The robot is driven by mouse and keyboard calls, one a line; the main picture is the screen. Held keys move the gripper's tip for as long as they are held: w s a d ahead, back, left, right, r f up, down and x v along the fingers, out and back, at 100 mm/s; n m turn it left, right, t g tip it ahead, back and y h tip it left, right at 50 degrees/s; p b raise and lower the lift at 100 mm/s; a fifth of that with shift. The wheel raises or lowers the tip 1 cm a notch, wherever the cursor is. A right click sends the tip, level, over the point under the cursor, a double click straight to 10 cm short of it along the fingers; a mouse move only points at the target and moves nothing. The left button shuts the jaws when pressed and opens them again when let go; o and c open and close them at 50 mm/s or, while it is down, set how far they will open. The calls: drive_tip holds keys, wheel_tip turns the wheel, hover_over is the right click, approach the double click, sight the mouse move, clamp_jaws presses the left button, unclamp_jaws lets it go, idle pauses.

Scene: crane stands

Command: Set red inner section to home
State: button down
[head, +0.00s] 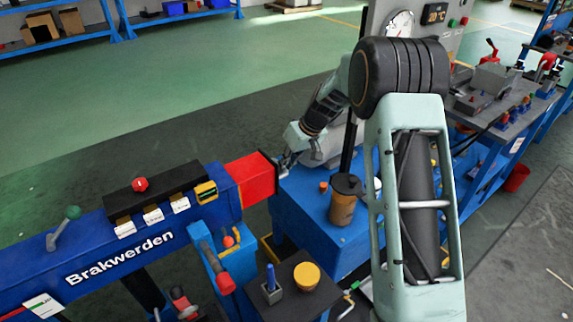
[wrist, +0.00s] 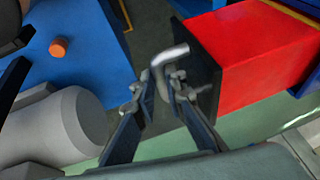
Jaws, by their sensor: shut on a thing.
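The red inner section (head: 254,180) sticks a short way out of the right end of the blue beam (head: 110,238) marked "Brakwerden". It has a dark end plate, and it shows large in the wrist view (wrist: 255,50). A bent grey metal handle (wrist: 170,55) comes off that end plate. My gripper (head: 284,168) is at the end plate, with its two fingers (wrist: 160,92) on either side of the handle's lower part, shut on it. The exact contact is partly hidden by the fingertips.
Green floor (head: 200,80) behind the beam is clear.

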sight(259, 172)
drive_tip(key=s+a+b, duration=0.1)
drive_tip(key=s+a, duration=0.1)
drive_tip(key=a, duration=0.1)
drive_tip(key=s+a+b, duration=0.1)
drive_tip(key=s+a, duration=0.1)
drive_tip(key=a, duration=0.1)
drive_tip(key=s+a, duration=0.2)
drive_tip(key=a, duration=0.1)
drive_tip(key=shift+s+a+f+b, duration=0.1)
drive_tip(key=shift+s+b, duration=0.05)
drive_tip(key=shift+b, duration=0.25)
drive_tip(key=c, duration=2.1)
unclamp_jaws()
drive_tip(key=shift+o, duration=0.7)
drive_tip(key=shift+d+r, duration=0.2)
drive_tip(key=shift+r, duration=0.1)
drive_tip(key=v, duration=1.1)
drive_tip(key=shift+r, duration=0.3)
